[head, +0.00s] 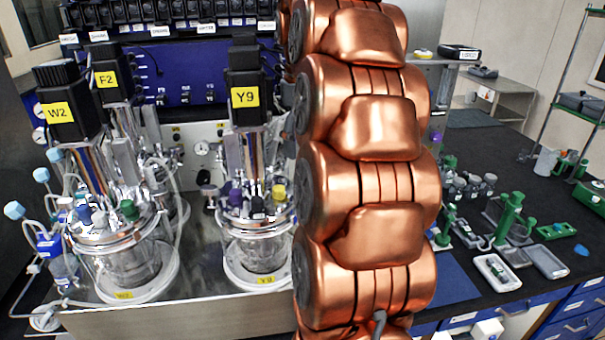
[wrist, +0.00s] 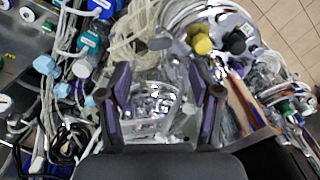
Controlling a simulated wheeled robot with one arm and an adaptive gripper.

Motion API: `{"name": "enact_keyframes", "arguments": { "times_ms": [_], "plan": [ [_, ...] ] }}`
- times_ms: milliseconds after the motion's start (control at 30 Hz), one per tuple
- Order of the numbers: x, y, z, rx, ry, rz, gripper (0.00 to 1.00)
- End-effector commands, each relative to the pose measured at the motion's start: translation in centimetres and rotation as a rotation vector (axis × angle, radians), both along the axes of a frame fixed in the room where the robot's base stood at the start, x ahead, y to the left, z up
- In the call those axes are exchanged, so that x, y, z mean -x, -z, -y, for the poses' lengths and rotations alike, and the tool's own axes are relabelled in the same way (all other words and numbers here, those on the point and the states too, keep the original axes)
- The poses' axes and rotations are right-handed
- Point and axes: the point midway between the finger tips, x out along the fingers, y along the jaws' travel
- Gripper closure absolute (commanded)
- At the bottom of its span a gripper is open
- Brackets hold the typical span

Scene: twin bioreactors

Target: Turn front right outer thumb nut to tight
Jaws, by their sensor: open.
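My gripper (wrist: 160,88) shows in the wrist view with its two dark, purple-sided fingers spread apart. A clear glass and metal shape (wrist: 152,103) lies beyond the gap, and I see nothing gripped. In the head view, the vessel labelled Y9 (head: 258,248) stands left of my copper arm, and the vessel labelled W2 (head: 125,260) stands at the left. Both have shiny metal lids with fittings. My arm covers the area right of the Y9 vessel, and my gripper is not visible there. I cannot single out the front right outer thumb nut in either view.
Tubes and cables crowd the wrist view's left, with blue connectors (wrist: 102,97). A yellow cap (wrist: 202,44) and a dark cap (wrist: 236,42) stand beyond the right finger. In the head view, a black bench (head: 480,225) at the right holds green-handled tools and small trays.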

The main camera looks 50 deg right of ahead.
Motion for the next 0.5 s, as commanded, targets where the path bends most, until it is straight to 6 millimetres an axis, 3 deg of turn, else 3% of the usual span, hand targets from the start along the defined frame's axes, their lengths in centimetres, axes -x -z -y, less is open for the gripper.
{"name": "enact_keyframes", "arguments": {
  "times_ms": [500],
  "plan": [
    [-0.2,1.4,-0.1,-0.004,-0.005,-0.002,0.36]
  ]
}}
